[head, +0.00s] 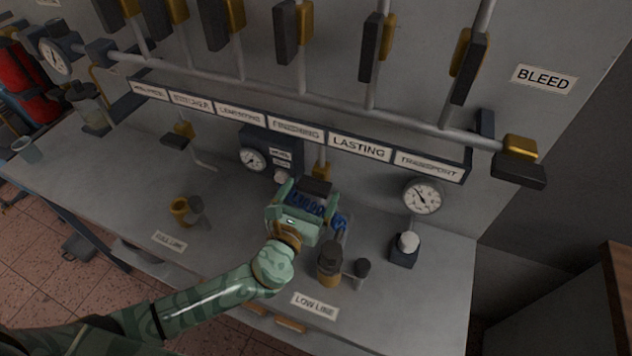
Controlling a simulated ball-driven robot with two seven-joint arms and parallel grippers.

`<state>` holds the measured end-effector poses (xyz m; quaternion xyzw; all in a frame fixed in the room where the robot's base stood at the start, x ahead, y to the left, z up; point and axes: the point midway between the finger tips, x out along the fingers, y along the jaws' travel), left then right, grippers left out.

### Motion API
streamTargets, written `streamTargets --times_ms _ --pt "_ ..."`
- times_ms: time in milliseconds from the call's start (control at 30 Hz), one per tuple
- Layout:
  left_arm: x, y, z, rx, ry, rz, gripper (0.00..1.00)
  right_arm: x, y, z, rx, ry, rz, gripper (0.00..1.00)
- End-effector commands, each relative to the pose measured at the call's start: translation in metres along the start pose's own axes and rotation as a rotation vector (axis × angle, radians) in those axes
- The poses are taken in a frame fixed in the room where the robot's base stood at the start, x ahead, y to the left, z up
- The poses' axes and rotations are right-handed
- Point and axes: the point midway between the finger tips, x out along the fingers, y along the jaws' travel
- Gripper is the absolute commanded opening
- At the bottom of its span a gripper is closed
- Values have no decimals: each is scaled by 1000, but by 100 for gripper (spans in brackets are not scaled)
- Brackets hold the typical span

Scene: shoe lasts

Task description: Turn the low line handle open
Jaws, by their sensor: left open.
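The LOW LINE label (315,305) lies near the front of the grey bench. Behind it stands a brass fitting with a dark upper part (330,263), with a small dark knob (362,269) to its right. My left gripper (308,190) is open above the bench, behind and left of that fitting. Its green fingers point away from me. A dark lever handle (315,186) on a brass valve (322,168) shows at the fingertips. I cannot tell whether the fingers touch it, or which handle is the low line's. My right gripper is not in view.
A labelled rail (360,148) and pipes with dark-handled brass valves run above the bench. A gauge (421,196) and a white-topped dark block (404,248) stand right. The front right bench is clear.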

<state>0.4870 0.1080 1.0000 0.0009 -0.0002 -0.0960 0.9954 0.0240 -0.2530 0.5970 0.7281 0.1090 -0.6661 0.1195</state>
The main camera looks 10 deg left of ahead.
Motion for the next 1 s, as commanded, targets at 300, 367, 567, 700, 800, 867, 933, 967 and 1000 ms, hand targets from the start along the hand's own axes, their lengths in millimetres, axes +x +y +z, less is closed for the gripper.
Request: streamTargets --times_ms 300,367,567,700,800,867,933,967,1000 --pt "37 0 -1 -2 1 -1 90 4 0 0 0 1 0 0" --pt "38 0 -1 -2 2 0 90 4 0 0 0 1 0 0" --pt "38 0 -1 -1 2 0 90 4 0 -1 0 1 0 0" --pt "38 0 -1 -1 1 0 57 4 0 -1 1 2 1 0" --pt "38 0 -1 -1 1 0 45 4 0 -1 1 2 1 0" --pt "38 0 -1 -1 1 0 45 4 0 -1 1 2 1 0" --pt "38 0 -1 -4 1 0 45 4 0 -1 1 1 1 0" --pt "38 0 -1 -7 1 0 45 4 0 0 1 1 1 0" --pt "38 0 -1 -12 1 1 45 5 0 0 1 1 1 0"
